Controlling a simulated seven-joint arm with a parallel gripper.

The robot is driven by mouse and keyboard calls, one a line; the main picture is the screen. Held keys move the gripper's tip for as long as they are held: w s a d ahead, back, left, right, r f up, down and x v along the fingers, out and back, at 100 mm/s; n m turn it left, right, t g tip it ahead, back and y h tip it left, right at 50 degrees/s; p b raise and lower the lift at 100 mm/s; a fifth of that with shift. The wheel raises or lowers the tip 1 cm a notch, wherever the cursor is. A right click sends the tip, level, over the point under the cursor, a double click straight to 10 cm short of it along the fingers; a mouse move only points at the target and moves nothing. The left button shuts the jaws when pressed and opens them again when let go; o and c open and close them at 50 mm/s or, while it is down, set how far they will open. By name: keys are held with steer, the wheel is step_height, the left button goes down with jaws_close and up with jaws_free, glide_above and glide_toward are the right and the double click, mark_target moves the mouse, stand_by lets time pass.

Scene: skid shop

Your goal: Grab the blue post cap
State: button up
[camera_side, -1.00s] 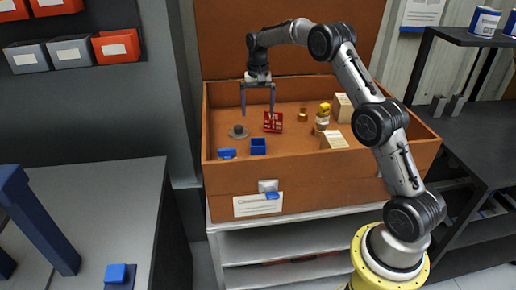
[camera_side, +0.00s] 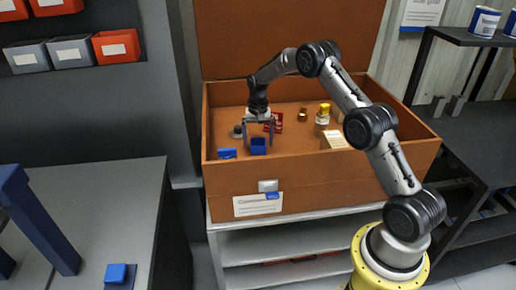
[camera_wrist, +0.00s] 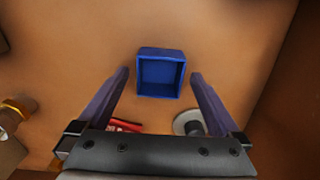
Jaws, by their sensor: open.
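The blue post cap (camera_side: 258,149) is a small square, open-topped blue cup standing on the floor of the open orange-brown chest. In the wrist view the post cap (camera_wrist: 160,92) shows its hollow inside and lies between and slightly beyond the fingertips, with a gap on each side. My gripper (camera_side: 258,140) is open and empty, pointing down right at the cap in the side view. In the wrist view my gripper (camera_wrist: 160,74) has its two fingers apart; the exact height over the cap is hard to tell.
A second blue piece (camera_side: 227,154) lies left of the cap near the chest's front wall (camera_side: 330,168). A grey round disc (camera_wrist: 188,122) and a red card (camera_wrist: 124,126) lie close to the gripper. A yellow-topped bottle (camera_side: 322,119) and a light block (camera_side: 335,140) stand farther right.

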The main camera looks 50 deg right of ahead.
steer(key=shift+f, duration=0.75)
steer(key=c, duration=1.4)
steer(key=shift+o, duration=0.2)
steer(key=shift+r, duration=0.15)
